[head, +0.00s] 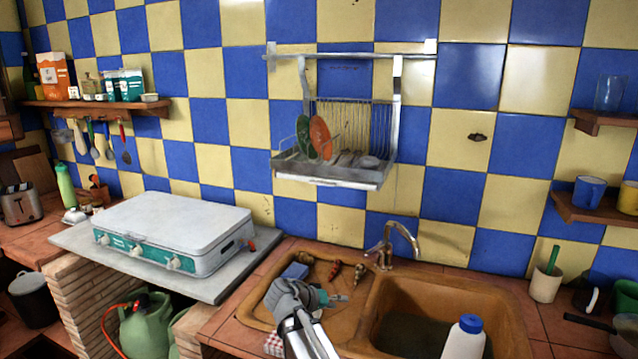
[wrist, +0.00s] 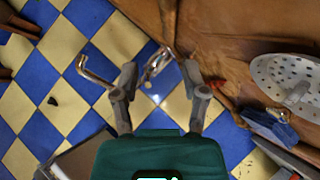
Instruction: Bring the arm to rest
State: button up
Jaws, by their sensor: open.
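My gripper (head: 337,298) is in the lower middle of the head view, above the drainboard side of the brown sink (head: 425,284). In the wrist view, the two fingers of my gripper (wrist: 157,76) stand apart with nothing held between them. The metal tap (head: 392,243) is behind and to the right of my gripper in the head view. Part of my arm shows at the bottom of the head view.
A white-and-teal stove (head: 175,232) stands on the left. A white bottle with a blue cap (head: 465,338) is at the front right. A dish rack (head: 333,172) hangs on the tiled wall. A blue sponge-like thing (head: 295,271) lies close behind my gripper.

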jog(key=s+d+f+g+y+p, duration=0.1)
jog(key=s+d, duration=0.2)
jog(key=s+d+f+g+y+p, duration=0.1)
jog(key=s+d, duration=0.2)
jog(key=s+d+f+g+y+p, duration=0.1)
jog(key=s+d+g+y, duration=0.1)
jog(key=s+d, duration=0.1)
jog(key=shift+s+d, duration=0.1)
jog(key=shift+s, duration=0.1)
jog(key=s+d+y, duration=0.1)
jog(key=s, duration=0.1)
jog(key=s+d+g+y+p, duration=0.1)
jog(key=s+y, duration=0.1)
jog(key=s, duration=0.1)
jog(key=s+d+g+y+p, duration=0.1)
jog(key=s, duration=0.2)
jog(key=shift+s+f+n+y, duration=0.2)
jog(key=shift+f+n+y, duration=0.1)
jog(key=shift+y, duration=0.1)
jog(key=shift+s+r+p, duration=0.1)
jog(key=shift+s+p, duration=0.25)
jog(key=shift+s, duration=0.05)
jog(key=shift+s+d+r+y+p, duration=0.4)
jog(key=shift+s+r+y+p, duration=0.25)
jog(key=shift+s+y+p, duration=0.05)
notch_tip(320, 180, up, 16)
jog(key=p, duration=1.6)
jog(key=shift+r, duration=0.2)
jog(key=shift+f, duration=0.15)
